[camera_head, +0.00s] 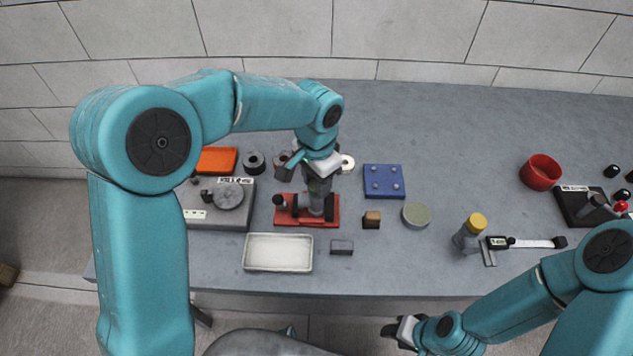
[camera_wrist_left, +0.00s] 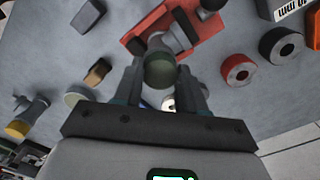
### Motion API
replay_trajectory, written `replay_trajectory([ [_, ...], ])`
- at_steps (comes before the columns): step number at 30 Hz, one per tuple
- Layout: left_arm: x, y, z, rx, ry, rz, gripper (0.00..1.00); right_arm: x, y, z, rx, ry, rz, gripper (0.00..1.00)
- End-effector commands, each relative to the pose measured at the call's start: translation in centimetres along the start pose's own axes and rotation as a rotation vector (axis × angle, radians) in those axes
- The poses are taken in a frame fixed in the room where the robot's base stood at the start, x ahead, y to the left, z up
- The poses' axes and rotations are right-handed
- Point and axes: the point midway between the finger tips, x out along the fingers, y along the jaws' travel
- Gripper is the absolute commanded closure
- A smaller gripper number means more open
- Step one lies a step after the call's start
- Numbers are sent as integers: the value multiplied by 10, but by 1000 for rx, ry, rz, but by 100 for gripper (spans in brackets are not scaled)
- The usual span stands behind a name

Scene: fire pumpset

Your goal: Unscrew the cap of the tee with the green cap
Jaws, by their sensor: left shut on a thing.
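A grey tee (camera_head: 316,207) stands upright in a red vise-like holder (camera_head: 290,222) in the head view. In the left wrist view its round dark green cap (camera_wrist_left: 159,71) faces the camera. My left gripper (camera_head: 318,182) comes down from above, its fingers on either side of the cap, shut on it. In the head view the gripper hides the cap. My right gripper (camera_head: 396,333) is at the bottom, in front of the table edge and away from the tee. Its jaw gap is not clear.
A second tee with a yellow cap (camera_head: 477,221) stands to the right. A white tray (camera_head: 278,252), a grey block (camera_head: 341,247), a brown block (camera_head: 372,220), a blue plate (camera_head: 384,181) and a round green-grey disc (camera_head: 416,215) surround the holder. The back of the table is clear.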

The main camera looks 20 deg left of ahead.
Motion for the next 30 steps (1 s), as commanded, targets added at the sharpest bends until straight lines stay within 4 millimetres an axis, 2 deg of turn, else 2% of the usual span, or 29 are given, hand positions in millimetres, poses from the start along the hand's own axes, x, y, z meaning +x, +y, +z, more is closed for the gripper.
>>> replay_trajectory([
  [3, 0, 0, 0, -83, 1, 0, 96, 4, 1, 0, 0, 0, 0, 57],
  [12, 1, 0, 0, -114, 1, 0, 96, 5, 2, 0, 0, 0, 0, 57],
  [18, 2, 0, -1, -392, 2, 0, 96, 17, 6, 0, 0, 0, 0, 57],
  [21, 0, 0, -1, -475, 2, 0, 96, 18, 6, 0, 0, 0, 0, 57],
  [30, 0, 0, 0, -502, 2, 0, 96, 18, 6, 0, 0, 0, 0, 57],
])
